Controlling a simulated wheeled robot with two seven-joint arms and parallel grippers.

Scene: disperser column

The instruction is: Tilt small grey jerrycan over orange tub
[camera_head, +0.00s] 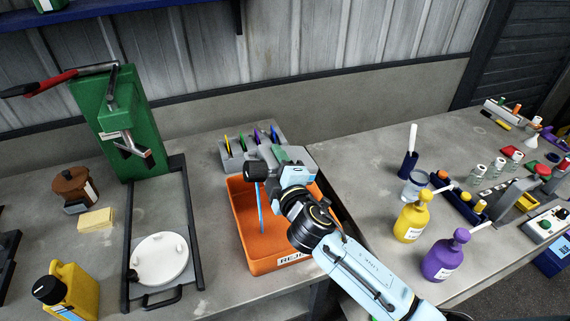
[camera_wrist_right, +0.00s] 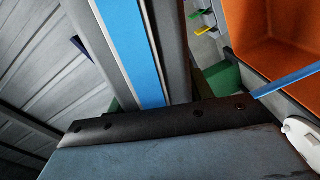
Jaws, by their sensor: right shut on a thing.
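The orange tub (camera_head: 262,244) stands on the bench near the middle of the head view, with lettering on its front. My right gripper (camera_head: 288,177) is over the tub, shut on the small grey jerrycan. The jerrycan is tipped, and its black cap end (camera_head: 256,168) points left over the tub. My gripper and wrist hide much of its body. A thin blue streak (camera_head: 261,208), looking like liquid, runs down from the cap end into the tub. The wrist view shows a blue and grey surface (camera_wrist_right: 135,45) close up, the streak (camera_wrist_right: 288,80) and the orange tub (camera_wrist_right: 265,30). My left gripper is not in view.
A grey rack (camera_head: 232,161) with coloured pieces stands behind the tub. A green press (camera_head: 118,125) and a white round lid (camera_head: 160,257) are to the left, with a yellow jug (camera_head: 75,290). Yellow (camera_head: 411,220) and purple (camera_head: 442,258) bottles stand right.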

